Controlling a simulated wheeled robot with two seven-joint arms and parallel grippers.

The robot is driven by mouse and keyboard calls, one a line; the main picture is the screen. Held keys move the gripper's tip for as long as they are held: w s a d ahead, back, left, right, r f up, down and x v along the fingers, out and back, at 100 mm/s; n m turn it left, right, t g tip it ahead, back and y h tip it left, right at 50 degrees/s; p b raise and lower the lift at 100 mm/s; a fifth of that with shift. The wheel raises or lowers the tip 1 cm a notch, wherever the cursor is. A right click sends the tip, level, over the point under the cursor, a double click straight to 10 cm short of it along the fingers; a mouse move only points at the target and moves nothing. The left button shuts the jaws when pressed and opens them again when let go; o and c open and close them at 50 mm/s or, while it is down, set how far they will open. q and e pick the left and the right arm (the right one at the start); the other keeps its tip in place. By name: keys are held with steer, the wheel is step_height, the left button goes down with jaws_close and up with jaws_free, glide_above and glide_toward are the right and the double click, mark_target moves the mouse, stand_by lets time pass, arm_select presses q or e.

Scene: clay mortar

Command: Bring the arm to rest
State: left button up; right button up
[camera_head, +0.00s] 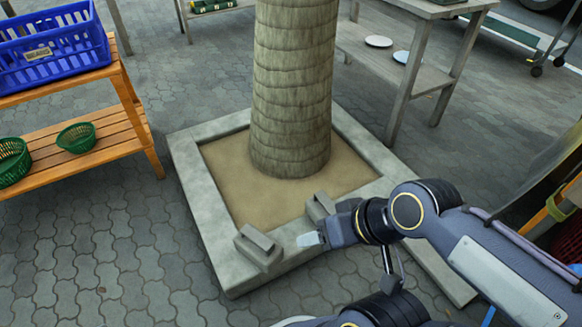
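My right arm comes in from the right. Its gripper (312,239) hangs over the front rim of the concrete planter (205,222). A pale tip shows at its left end; I cannot tell whether the fingers are apart, and I see nothing clearly held. One grey block (258,247) lies on the front rim just left of the gripper. A second grey block (320,206) is just behind the gripper, partly hidden by it. I cannot tell whether the gripper touches either block. My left gripper is not in view.
A palm trunk (291,90) rises from the planter. An orange wooden shelf (92,158) with a blue crate (50,55) and green baskets (76,137) stands at left. A grey bench (425,75) with two white plates stands behind. Paving is clear at front left.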

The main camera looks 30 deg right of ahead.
step_height(320, 180, up, 33)
steer(key=p, duration=3.2)
steer(key=shift+r, duration=0.15)
